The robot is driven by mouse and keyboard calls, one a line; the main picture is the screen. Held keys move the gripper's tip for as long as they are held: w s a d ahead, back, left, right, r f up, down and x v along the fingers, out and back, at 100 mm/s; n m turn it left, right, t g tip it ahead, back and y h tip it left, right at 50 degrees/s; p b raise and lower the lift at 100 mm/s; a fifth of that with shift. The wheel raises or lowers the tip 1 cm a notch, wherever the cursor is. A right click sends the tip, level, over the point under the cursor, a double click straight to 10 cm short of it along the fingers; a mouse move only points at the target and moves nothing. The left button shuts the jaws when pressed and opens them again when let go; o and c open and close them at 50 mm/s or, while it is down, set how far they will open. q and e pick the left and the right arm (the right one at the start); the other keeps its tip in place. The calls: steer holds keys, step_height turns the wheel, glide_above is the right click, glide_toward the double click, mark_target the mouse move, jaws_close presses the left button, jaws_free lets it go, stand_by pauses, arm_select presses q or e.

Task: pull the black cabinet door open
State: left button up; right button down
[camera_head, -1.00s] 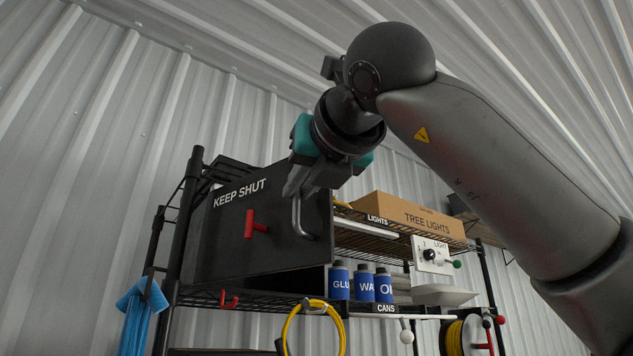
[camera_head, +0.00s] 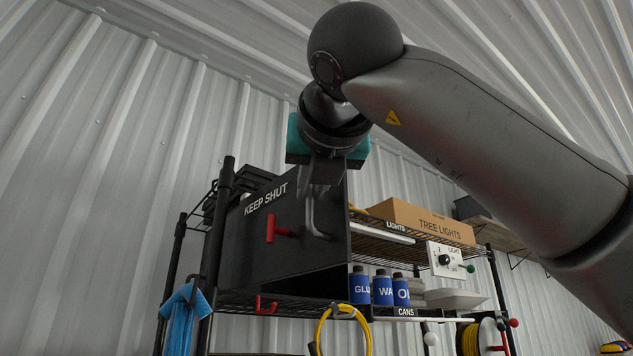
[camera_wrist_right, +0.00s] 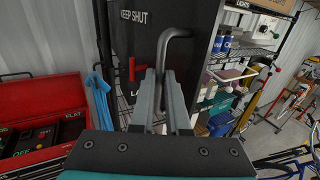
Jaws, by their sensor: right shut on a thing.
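The black cabinet door (camera_head: 285,250) carries the words KEEP SHUT and a red T-shaped handle (camera_head: 272,229). Its right edge stands out from the cabinet, with a dark gap (camera_head: 322,284) under its lower edge. A grey bar handle (camera_head: 310,218) is fixed near the door's right edge. My right gripper (camera_head: 325,182) comes down from above and is shut on this bar handle. In the right wrist view the fingers (camera_wrist_right: 165,95) close around the handle's vertical part, and the bent top of the handle (camera_wrist_right: 177,36) shows beyond them. My left gripper is not in view.
Blue bottles (camera_head: 383,289) and a TREE LIGHTS box (camera_head: 420,222) stand on the rack right of the door. A yellow cable (camera_head: 322,332) and blue cloth (camera_head: 182,318) hang below. A red toolbox (camera_wrist_right: 45,100) is at left in the wrist view.

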steer(key=shift+a+r, duration=0.1)
steer(key=c, duration=1.3)
jaws_free()
steer(key=shift+w, duration=0.1)
steer(key=o, duration=0.3)
steer(key=shift+w+a, duration=0.35)
steer(key=shift+a, duration=0.05)
steer(key=shift+o, duration=0.4)
steer(key=shift+d, duration=0.1)
steer(key=s+d+b, duration=0.3)
steer(key=s+b, duration=0.1)
steer(key=s, duration=1.1)
steer(key=shift+s, duration=0.25)
